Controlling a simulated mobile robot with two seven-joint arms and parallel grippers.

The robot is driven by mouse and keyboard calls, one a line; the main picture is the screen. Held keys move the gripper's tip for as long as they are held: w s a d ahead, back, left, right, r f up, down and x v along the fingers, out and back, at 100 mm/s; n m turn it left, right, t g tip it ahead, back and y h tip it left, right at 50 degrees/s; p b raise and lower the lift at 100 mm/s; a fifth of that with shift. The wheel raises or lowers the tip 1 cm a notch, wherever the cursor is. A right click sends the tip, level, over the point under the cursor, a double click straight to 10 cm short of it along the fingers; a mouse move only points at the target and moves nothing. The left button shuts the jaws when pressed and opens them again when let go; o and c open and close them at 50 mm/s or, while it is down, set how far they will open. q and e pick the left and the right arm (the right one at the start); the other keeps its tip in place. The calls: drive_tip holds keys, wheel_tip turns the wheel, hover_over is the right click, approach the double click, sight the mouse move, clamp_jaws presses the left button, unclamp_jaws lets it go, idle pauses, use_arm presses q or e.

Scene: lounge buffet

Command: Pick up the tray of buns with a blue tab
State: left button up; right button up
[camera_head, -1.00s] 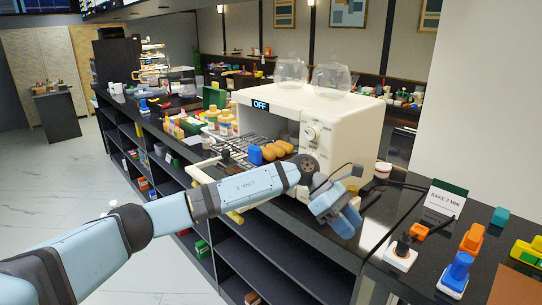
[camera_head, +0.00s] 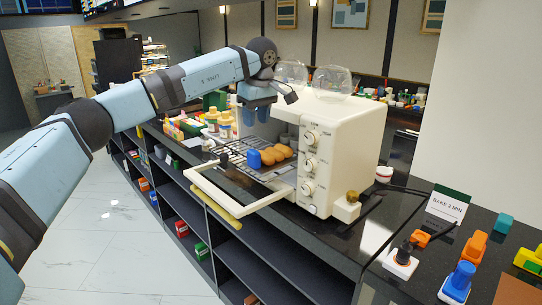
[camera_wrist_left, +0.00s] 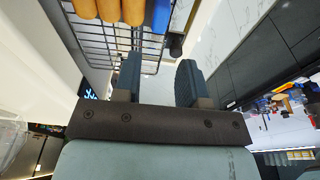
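The tray of buns (camera_head: 279,153) sits on a wire rack at the mouth of the cream oven (camera_head: 335,130). Several brown buns stand in it, with a blue tab (camera_head: 254,159) at its left end. My left gripper (camera_head: 256,115) hangs above the rack, behind and above the tab, fingers down. In the left wrist view its two fingers (camera_wrist_left: 158,82) are apart with nothing between them. The tray itself is mostly hidden under the buns. My right gripper is not in view.
The oven's door is folded down, its white handle (camera_head: 215,195) sticking out over the counter's front edge. Glass bowls (camera_head: 332,80) stand on the oven. Bottles (camera_head: 220,122) stand left of it. A "BAKE 2 MIN" sign (camera_head: 447,204) and coloured blocks are at right.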

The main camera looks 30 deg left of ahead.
use_arm(q)
hover_over(254, 151)
drive_tip(key=f, duration=0.4)
drive_tip(key=shift+w+d+f+p, duration=0.1)
drive_tip(key=shift+d+f+p, duration=0.2)
drive_tip(key=shift+f, duration=0.35)
drive_tip(key=f, duration=0.1)
drive_tip(key=f+p, duration=0.1)
drive_tip(key=f, duration=0.1)
drive_tip(key=f+p, duration=0.1)
drive_tip(key=shift+a+f, duration=0.3)
drive_tip(key=shift+a, duration=0.1)
clamp_jaws()
